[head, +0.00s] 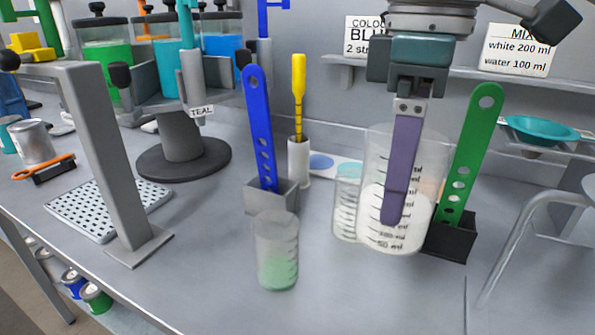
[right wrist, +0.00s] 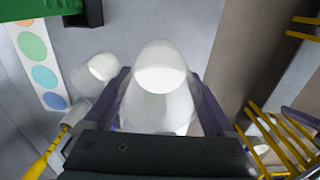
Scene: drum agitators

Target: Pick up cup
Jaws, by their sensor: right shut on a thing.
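A large clear graduated cup (head: 376,170) with white liquid stands at the right of the bench in the head view. My right gripper (head: 392,218) comes down from above with purple fingers and is shut on this cup. In the right wrist view, the fingers lie on both sides of the cup (right wrist: 160,85). I cannot tell whether its base touches the bench. A smaller clear cup (head: 347,210) stands just left of it, partly hidden. Another clear cup (head: 277,255) with pale green liquid stands nearer the front. My left gripper is out of view.
A blue paddle (head: 259,125) in a grey holder and a green paddle (head: 473,150) in a black holder flank the cups. A yellow tool (head: 298,90) stands in a white holder. A grey post (head: 105,150) rises at left.

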